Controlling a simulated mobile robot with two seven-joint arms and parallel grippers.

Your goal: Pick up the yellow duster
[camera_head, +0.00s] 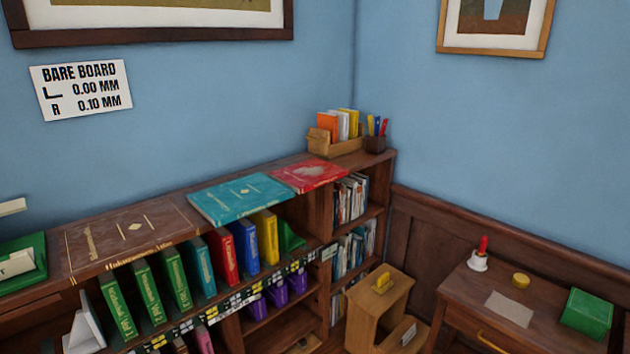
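The other is a low, round yellow piece (520,280) on the small wooden table at the right, behind a pale flat sheet (509,308). Nothing touches either one. Neither of my grippers shows in this view.
A bookcase (130,235) with coloured books runs along the left wall. A box of books (335,147) and a pen pot (375,144) stand on its far end. The table (462,298) also holds a red-handled white object (478,262) and a green box (587,313).

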